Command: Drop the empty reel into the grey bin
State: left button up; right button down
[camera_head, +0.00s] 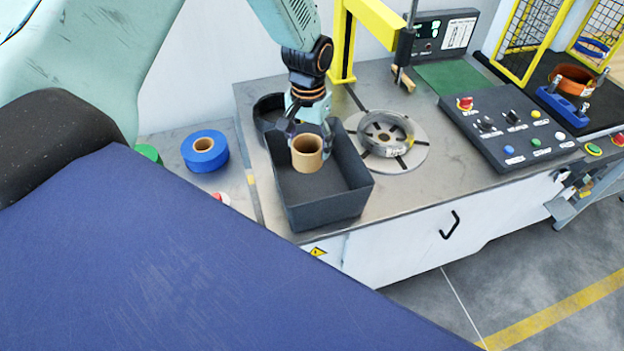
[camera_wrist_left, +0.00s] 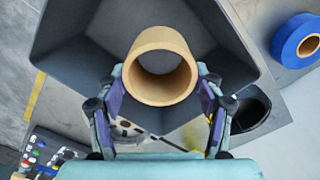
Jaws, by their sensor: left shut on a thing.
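The empty reel is a tan cardboard tube (camera_head: 307,153) seen in the head view over the grey bin (camera_head: 345,208). My left gripper (camera_head: 308,140) is shut on the reel, with a finger on each side of it. In the left wrist view the reel (camera_wrist_left: 161,66) sits between the two fingers (camera_wrist_left: 160,95), its hollow end facing the camera. The bin (camera_wrist_left: 85,62) spreads behind and below it in that view. How far the reel is above the bin floor is hard to tell. My right gripper is not in view.
A blue tape roll (camera_head: 205,152) lies left of the bin. A dark round container (camera_head: 268,108) stands behind the bin. A turntable (camera_head: 388,140) with a grey coil is to the right, near a yellow post (camera_head: 343,45) and a button panel (camera_head: 510,125).

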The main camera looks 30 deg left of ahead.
pick_arm(q)
jog(key=o, duration=0.9)
jog(key=shift+w, duration=0.1)
jog(key=shift+c, duration=0.2)
jog(key=o, duration=0.5)
jog(key=shift+s+r, duration=0.2)
jog(key=shift+s, duration=0.15)
jog(key=shift+w+f, duration=0.15)
jog(key=shift+w, duration=0.1)
notch_tip(320, 180, up, 12)
jog(key=shift+s, duration=0.15)
